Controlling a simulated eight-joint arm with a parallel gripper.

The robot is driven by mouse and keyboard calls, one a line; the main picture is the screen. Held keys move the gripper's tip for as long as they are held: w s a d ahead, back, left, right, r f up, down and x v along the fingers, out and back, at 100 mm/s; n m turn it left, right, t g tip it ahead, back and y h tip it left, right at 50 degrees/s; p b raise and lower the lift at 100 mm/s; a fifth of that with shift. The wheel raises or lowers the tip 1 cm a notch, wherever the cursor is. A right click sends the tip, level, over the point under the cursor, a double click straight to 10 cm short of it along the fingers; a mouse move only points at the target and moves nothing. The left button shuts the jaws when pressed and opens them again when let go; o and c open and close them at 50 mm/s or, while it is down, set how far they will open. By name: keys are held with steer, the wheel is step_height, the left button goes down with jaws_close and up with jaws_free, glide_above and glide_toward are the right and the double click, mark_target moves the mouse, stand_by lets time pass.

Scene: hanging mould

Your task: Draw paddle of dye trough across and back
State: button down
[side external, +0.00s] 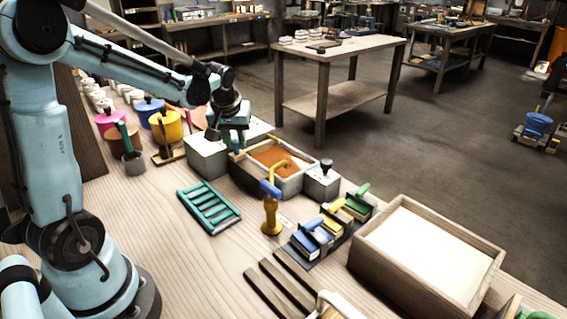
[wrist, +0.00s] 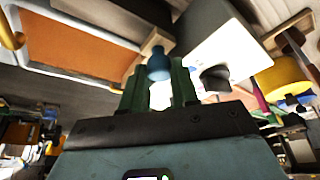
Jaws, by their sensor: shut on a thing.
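The dye trough (side external: 291,185) is a pale box with orange dye (side external: 273,156) inside, at the middle of the side view. In the wrist view the orange dye (wrist: 75,45) lies at upper left. My gripper (side external: 238,139) is over the trough's left end. In the wrist view my gripper (wrist: 160,82) has its green fingers on either side of a blue knob (wrist: 158,66), shut on it. A wooden piece (wrist: 155,40) shows next to the knob and seems to be part of the paddle. The paddle's lower part is hidden.
A pale block (side external: 205,158) stands left of the trough and a grey block with a black knob (side external: 322,181) right of it. A yellow post with a blue top (side external: 271,212) stands in front. A teal rack (side external: 209,206) and a large wooden tray (side external: 383,277) lie nearer.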

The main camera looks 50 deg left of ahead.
steer(key=shift+a, duration=0.35)
steer(key=c, duration=0.9)
jaws_free()
steer(key=shift+o, duration=0.2)
steer(key=shift+d, duration=0.1)
steer(key=shift+s+d+r, duration=0.1)
steer(key=shift+r, duration=0.15)
steer(key=v, duration=1.1)
steer(key=shift+r, duration=0.2)
steer(key=shift+s+d, duration=0.1)
steer(key=shift+d, duration=0.15)
steer(key=s+d+f+m+t+h, duration=0.1)
steer(key=s+d+f+m+t, duration=0.1)
steer(key=d, duration=0.6)
steer(key=s+d+f+m+t+h, duration=0.2)
steer(key=s+d+f+m, duration=0.2)
steer(key=d+m, duration=0.3)
steer(key=shift+s+d+f, duration=0.4)
steer(key=shift+d+f, duration=0.05)
steer(key=shift+f, duration=0.15)
